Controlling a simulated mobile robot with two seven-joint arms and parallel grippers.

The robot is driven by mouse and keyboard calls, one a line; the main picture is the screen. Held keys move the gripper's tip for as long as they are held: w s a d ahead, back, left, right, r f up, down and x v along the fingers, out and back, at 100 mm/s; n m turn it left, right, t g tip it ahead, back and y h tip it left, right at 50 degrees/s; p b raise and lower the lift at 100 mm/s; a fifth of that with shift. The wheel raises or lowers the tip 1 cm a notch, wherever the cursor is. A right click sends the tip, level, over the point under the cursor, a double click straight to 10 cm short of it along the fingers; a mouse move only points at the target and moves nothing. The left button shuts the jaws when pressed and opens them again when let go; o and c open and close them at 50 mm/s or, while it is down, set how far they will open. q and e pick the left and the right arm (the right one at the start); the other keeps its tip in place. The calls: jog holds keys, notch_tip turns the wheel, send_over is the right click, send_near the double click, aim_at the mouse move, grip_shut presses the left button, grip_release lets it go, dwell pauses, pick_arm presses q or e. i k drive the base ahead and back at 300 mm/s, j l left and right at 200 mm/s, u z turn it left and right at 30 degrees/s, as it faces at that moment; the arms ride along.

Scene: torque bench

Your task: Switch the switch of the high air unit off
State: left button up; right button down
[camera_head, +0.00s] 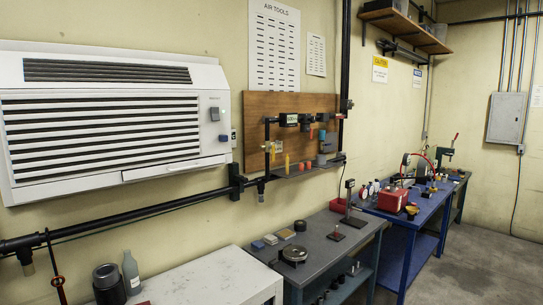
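The high air unit (110,185) is a wide white wall unit with dark louvres, mounted high on the wall at the left. On its right end panel is a small dark square (214,114), with a small roundish control (222,138) below it. They are too small to tell which is the switch or how it is set. Neither of my grippers is in view.
A black pipe (120,217) runs along the wall below the unit. A grey bench (325,255) and blue bench (400,215) stand right; floor (470,270) is clear.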

aim_at(215, 111)
jog(key=i+l+u, duration=0.1)
jog(key=i+u, duration=0.35)
jog(key=i+l+u, duration=0.3)
jog(key=i+u, duration=0.15)
jog(key=i+l+u, duration=0.9)
jog(key=l, duration=0.15)
jog(key=i+l+u, duration=0.2)
jog(key=l+u, duration=0.2)
jog(key=l, duration=0.25)
jog(key=i+l+u, duration=0.15)
jog(key=l+u, duration=0.3)
jog(key=l, duration=0.3)
